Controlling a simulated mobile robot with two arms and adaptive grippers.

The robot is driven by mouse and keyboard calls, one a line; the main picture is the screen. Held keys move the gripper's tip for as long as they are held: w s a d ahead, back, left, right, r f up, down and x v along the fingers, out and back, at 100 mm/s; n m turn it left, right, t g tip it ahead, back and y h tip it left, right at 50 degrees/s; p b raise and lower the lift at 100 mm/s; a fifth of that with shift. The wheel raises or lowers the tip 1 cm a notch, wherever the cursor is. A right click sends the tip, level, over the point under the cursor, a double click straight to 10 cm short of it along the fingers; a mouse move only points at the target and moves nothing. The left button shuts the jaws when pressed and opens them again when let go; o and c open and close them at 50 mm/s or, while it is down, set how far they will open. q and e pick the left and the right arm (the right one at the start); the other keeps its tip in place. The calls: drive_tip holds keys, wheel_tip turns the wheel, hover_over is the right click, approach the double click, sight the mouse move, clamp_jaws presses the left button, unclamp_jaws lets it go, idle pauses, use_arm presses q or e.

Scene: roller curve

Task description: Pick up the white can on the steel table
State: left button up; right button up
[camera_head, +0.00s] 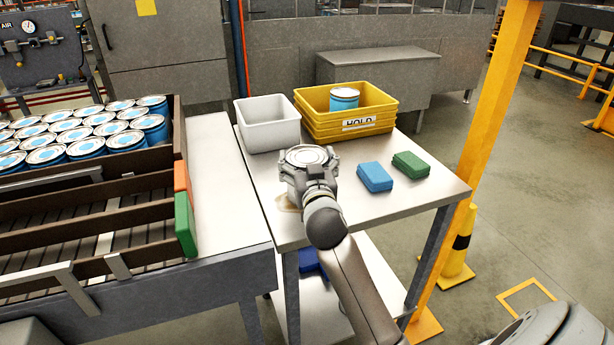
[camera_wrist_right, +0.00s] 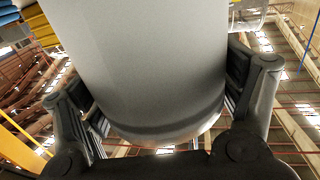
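The white can (camera_head: 307,155), with a pale lid, is upright over the left part of the steel table (camera_head: 385,207). My right gripper (camera_head: 309,170) reaches it from the front, with one finger on each side. In the right wrist view the can (camera_wrist_right: 150,65) fills the space between the fingers, and both pads appear to press on its wall. My right gripper (camera_wrist_right: 165,105) looks shut on it. The can's lower part is hidden behind the gripper in the head view, so I cannot tell whether it touches the table. My left gripper is not in view.
A white bin (camera_head: 268,136) and stacked yellow crates (camera_head: 374,124), with a blue can (camera_head: 344,98) inside, stand behind. Blue (camera_head: 375,177) and green (camera_head: 411,165) blocks lie to the right. A roller conveyor (camera_head: 85,232) with several blue cans is left. A yellow post (camera_head: 492,110) stands right.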

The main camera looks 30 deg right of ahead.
drive_tip(key=shift+c, duration=1.4)
drive_tip(key=shift+r, duration=0.1)
